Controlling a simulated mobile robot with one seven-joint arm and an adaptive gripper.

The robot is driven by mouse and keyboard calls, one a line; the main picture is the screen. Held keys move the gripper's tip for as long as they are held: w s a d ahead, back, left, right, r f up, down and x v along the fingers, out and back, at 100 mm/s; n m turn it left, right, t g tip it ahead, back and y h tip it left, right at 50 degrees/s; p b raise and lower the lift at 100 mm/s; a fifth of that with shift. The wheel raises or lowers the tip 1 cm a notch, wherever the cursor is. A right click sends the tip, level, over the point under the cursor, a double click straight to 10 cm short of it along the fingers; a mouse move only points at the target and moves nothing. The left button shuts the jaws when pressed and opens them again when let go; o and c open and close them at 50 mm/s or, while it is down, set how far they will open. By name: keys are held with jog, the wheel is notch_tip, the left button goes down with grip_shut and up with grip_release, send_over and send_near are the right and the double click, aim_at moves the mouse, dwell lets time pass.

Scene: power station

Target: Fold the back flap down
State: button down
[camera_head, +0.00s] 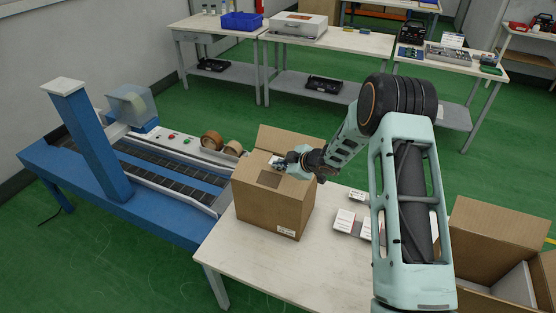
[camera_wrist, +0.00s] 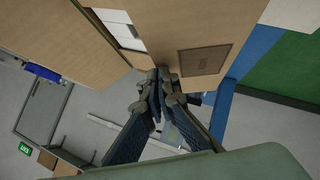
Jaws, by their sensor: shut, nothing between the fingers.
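A brown cardboard box (camera_head: 268,209) stands on the white worktable, with a darker square patch on its top. Its back flap (camera_head: 290,140) stands up, tilted, at the far side of the top. My gripper (camera_head: 277,162) is just above the top, in front of the back flap, reaching in from the right. In the wrist view the fingertips (camera_wrist: 160,84) are together and empty, close to the cardboard; I cannot tell if they touch it. A panel with the dark square (camera_wrist: 204,60) lies to their right. White contents (camera_wrist: 122,30) show through a gap beside another cardboard panel (camera_wrist: 52,28).
A blue conveyor machine (camera_head: 150,190) with tape rolls (camera_head: 212,140) adjoins the worktable (camera_head: 245,262) at left. Small white boxes (camera_head: 344,220) lie right of the box. An open carton (camera_head: 500,235) stands at lower right. The table's front is clear.

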jog(key=shift+w+d+f+b, duration=0.15)
jog(key=shift+w+f+b, duration=0.3)
jog(key=shift+f, duration=0.35)
jog(key=shift+w+d+f+b, duration=0.15)
jog(key=shift+w+f+b, duration=0.25)
jog(key=shift+f, duration=0.35)
jog(key=shift+s, duration=0.15)
jog(key=shift+s+a+r+b, duration=0.25)
jog(key=shift+s+b, duration=0.05)
jog(key=shift+s, duration=0.2)
jog(key=shift+r, duration=0.15)
